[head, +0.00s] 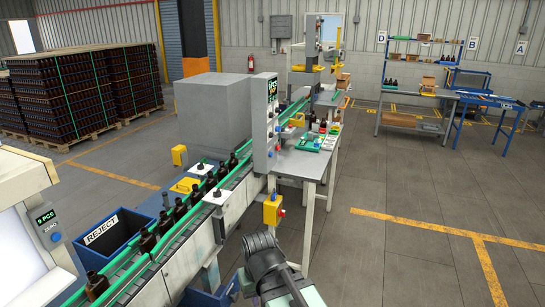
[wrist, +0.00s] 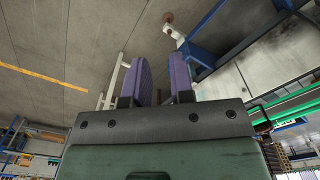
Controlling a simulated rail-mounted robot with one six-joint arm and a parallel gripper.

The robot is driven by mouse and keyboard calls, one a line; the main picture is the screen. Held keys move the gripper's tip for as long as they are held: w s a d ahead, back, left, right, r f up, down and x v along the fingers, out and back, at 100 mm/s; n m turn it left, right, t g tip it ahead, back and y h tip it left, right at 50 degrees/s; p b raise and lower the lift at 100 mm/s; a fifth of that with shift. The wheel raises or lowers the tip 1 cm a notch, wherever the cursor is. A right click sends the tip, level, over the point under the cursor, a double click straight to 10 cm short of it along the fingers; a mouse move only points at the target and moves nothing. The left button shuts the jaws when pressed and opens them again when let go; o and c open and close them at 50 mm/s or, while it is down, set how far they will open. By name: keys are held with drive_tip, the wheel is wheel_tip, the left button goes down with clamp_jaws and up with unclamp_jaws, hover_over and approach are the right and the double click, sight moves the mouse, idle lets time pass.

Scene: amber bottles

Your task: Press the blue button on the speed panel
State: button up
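A tall grey control panel (head: 265,125) stands beside the conveyor in the middle of the head view, with a small green-lit display and several small buttons in a column. Its lettering and button colours are too small to read surely. Another grey panel (head: 47,228) at the far left reads "9 PCS" and "ZERO" and bears a blue button (head: 56,237). No label reading "speed" is legible. My gripper (wrist: 164,80) shows two purple fingers standing apart with nothing between them in the wrist view. In the head view my arm is at bottom centre, well below the tall panel.
The conveyor (head: 190,228) with green rails carries a row of amber bottles (head: 165,222). A yellow box with a red button (head: 273,209) hangs on its near side. A table (head: 303,163) with small items stands right of the panel. A blue reject bin (head: 110,245) is left. Floor at right is clear.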

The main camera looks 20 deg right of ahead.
clamp_jaws()
idle(0.7)
drive_tip(key=shift+f, duration=0.1)
idle(0.4)
